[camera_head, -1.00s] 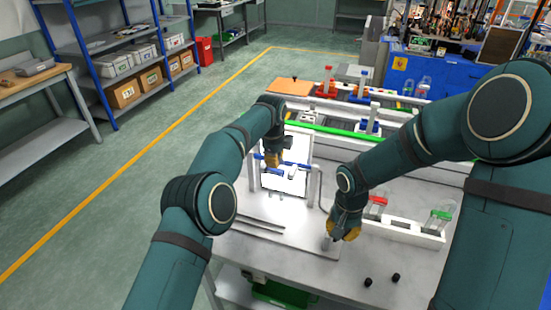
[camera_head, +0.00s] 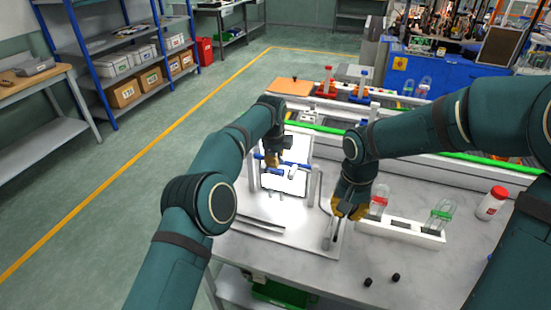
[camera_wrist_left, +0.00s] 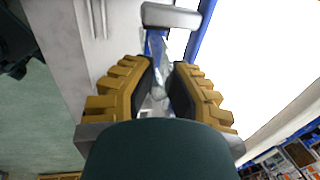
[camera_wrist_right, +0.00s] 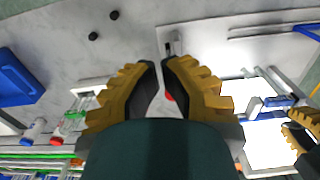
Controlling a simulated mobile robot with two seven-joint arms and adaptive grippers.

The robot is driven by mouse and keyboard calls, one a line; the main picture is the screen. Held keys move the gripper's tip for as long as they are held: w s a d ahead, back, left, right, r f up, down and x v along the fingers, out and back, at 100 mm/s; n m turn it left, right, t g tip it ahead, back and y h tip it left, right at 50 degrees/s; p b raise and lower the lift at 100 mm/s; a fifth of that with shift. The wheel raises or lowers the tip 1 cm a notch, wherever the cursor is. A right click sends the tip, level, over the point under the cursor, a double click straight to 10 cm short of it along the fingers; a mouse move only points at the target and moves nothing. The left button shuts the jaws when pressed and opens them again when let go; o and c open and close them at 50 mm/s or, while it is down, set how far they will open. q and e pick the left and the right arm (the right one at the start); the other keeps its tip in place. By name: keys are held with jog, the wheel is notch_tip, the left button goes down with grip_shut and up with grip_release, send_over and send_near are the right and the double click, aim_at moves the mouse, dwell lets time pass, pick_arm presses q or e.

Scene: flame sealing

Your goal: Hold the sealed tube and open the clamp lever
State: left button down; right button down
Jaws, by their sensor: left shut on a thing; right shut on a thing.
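My left gripper (camera_head: 273,158) is over the blue clamp (camera_head: 297,165) in front of the bright white panel. In the left wrist view its fingers (camera_wrist_left: 163,65) are shut on the clear sealed tube (camera_wrist_left: 159,80), beside a blue clamp part (camera_wrist_left: 154,44). Much of the tube is hidden by the fingers. My right gripper (camera_head: 348,212) is at the right edge of the fixture plate, at the clamp lever (camera_head: 335,236). In the right wrist view its fingers (camera_wrist_right: 162,62) close around the lever, whose red part (camera_wrist_right: 169,96) shows between them. The exact grip is partly hidden.
A white rack (camera_head: 400,231) with red-capped and green-capped tubes stands close right of my right gripper. A red-capped bottle (camera_head: 491,203) is farther right. Two black caps (camera_head: 367,282) (camera_head: 396,277) lie near the front edge. Two thin rods (camera_head: 262,225) lie on the plate.

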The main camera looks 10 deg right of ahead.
pick_arm(q)
jog(key=shift+a, duration=0.1)
pick_arm(e)
jog(key=shift+r, duration=0.6)
pick_arm(q)
jog(key=shift+r, duration=0.1)
pick_arm(e)
jog(key=shift+r, duration=0.15)
pick_arm(q)
jog(key=shift+p, duration=0.5)
pick_arm(e)
jog(key=shift+r, duration=0.35)
